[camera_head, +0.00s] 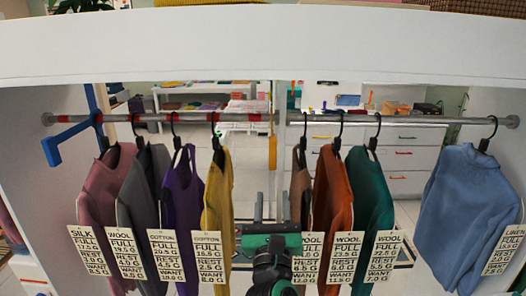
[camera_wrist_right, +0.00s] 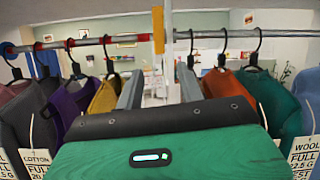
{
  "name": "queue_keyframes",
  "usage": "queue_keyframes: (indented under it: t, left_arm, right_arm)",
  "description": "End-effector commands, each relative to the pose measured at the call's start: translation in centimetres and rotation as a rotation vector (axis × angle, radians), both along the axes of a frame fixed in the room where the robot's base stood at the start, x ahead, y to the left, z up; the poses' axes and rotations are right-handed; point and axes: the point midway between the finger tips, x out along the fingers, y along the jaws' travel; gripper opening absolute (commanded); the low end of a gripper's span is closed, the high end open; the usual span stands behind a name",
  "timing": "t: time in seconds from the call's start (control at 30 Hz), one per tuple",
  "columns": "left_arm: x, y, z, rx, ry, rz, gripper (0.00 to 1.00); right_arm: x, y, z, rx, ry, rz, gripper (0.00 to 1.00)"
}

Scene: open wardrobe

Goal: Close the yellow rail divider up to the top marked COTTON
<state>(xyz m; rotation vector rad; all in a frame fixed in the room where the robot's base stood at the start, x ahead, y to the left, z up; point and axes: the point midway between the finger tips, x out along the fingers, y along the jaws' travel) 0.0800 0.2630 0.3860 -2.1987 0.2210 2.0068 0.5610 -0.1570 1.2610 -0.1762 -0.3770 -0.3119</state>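The yellow rail divider (camera_head: 272,150) hangs on the rail in the gap between the mustard top and the brown top; its upper part shows in the right wrist view (camera_wrist_right: 158,30). The mustard top (camera_head: 218,200) has a tag reading COTTON (camera_head: 209,252); the purple top (camera_head: 181,200) left of it has a COTTON tag too. My right gripper (camera_head: 271,204) is open and empty, low in the gap with its fingers pointing towards the rail. In the right wrist view its fingers (camera_wrist_right: 160,88) stand apart, with the divider beyond and above them. My left gripper is out of view.
A blue divider (camera_head: 70,140) hangs at the rail's left end. Pink and grey tops hang left of the purple one. Brown (camera_head: 299,190), rust and teal tops hang close on my right gripper's right. A blue top (camera_head: 466,215) hangs far right. A white post stands behind the gap.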

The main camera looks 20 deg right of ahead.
Motion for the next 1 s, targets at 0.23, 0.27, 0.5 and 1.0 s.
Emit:
queue_keyframes:
  t: [0.23,0.27,0.5,1.0]
  left_arm:
    - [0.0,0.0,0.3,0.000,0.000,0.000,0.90]
    - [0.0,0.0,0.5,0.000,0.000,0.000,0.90]
    - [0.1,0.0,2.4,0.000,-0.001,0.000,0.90]
    - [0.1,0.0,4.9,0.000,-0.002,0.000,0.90]
  right_arm:
    - [-0.8,-0.2,2.5,0.113,-0.029,0.060,0.38]
    - [-0.5,-0.3,2.6,0.112,-0.029,0.061,0.38]
    - [3.4,-1.4,4.6,0.107,-0.029,0.058,0.38]
    - [10.6,-3.5,7.2,0.107,-0.026,0.059,0.38]
